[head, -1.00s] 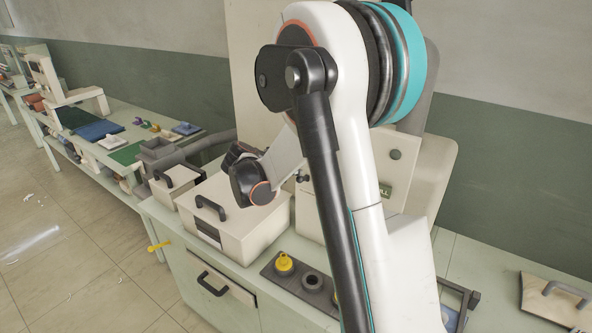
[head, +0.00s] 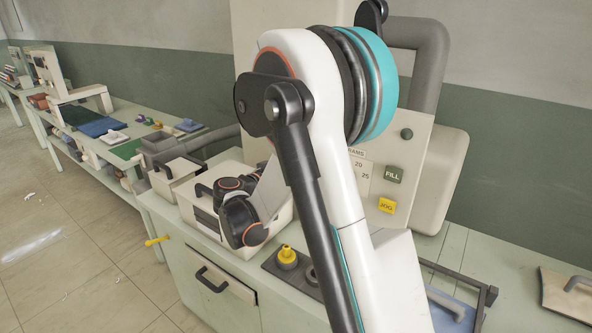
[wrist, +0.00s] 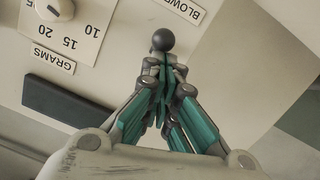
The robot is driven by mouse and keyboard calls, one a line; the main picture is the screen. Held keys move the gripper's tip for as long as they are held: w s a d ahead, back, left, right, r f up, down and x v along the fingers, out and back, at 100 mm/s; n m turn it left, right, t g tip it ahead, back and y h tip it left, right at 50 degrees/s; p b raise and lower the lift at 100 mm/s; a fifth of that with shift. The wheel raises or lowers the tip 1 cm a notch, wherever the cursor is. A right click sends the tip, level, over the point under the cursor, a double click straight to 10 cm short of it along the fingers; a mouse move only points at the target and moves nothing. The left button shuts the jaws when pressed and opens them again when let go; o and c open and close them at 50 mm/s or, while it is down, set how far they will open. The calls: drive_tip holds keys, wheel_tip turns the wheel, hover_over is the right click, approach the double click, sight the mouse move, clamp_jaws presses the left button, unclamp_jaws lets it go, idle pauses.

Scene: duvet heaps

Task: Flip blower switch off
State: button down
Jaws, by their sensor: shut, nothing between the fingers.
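In the wrist view, a blower switch (wrist: 163,40) shows as a black ball-tipped lever on the pale panel, near an upside-down, partly cut-off "BLOWER" label (wrist: 185,10). My gripper (wrist: 166,66) is shut and empty, with its teal-backed fingers together. Its tips are right at the ball end in the picture; I cannot tell whether they touch it. In the head view my arm covers the gripper and the blower switch. The machine's pale panel (head: 425,160) stands behind my arm.
A grams dial (wrist: 52,8) is at upper left in the wrist view, above a dark bar (wrist: 65,108). The head view shows a green FILL button (head: 394,174), a yellow JOG button (head: 387,206), a lidded box (head: 272,210) and a yellow-topped fitting (head: 287,254) on the bench.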

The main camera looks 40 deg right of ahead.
drive_tip(key=shift+a+f, duration=0.1)
drive_tip(key=shift+f, duration=0.35)
drive_tip(key=shift+s+f+b, duration=0.15)
drive_tip(key=shift+f+b, duration=0.05)
drive_tip(key=shift+b, duration=0.15)
drive_tip(key=shift+a, duration=0.15)
